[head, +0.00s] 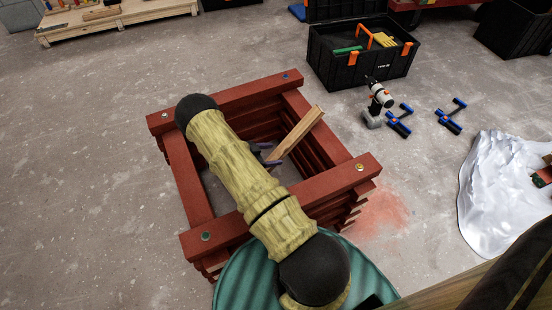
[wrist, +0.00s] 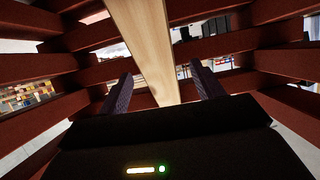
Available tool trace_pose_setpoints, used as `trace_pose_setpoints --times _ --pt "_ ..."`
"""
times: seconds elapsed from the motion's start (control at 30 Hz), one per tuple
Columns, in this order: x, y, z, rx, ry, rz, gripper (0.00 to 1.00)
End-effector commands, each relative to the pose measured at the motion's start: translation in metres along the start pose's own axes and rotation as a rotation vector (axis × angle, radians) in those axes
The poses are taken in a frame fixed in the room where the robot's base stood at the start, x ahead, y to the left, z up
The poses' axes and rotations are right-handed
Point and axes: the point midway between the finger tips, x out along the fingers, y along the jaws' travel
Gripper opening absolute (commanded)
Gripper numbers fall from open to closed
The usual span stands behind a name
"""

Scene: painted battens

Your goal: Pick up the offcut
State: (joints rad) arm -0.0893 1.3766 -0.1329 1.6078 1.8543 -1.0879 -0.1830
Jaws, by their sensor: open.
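The offcut (head: 297,137) is a pale wooden strip. It lies tilted inside the stack of red battens (head: 185,185), its upper end by the right-hand top batten. My gripper (head: 268,154) is down inside the stack at the offcut's lower end, mostly hidden by my arm. In the wrist view the offcut (wrist: 150,45) runs from the top edge down between the two open fingers of my gripper (wrist: 162,86). Gaps show between each finger and the wood. The offcut's lower end is hidden behind the gripper body, and I cannot tell how deep it sits between the fingers.
Red battens (wrist: 35,120) surround my gripper closely on both sides. A teal ribbed round thing (head: 240,285) stands at the stack's near side. A black toolbox (head: 335,70), a drill (head: 378,98), blue clamps (head: 398,122) and white sheeting (head: 500,195) lie to the right. The left floor is clear.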

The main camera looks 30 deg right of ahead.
Motion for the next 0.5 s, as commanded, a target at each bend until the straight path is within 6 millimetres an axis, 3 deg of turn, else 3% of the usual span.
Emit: trace_pose_setpoints --times 0.23,0.5 --pt "0.005 0.0 0.002 0.0 0.001 0.0 0.66" --pt "0.035 0.003 0.006 0.0 0.001 0.001 0.66"
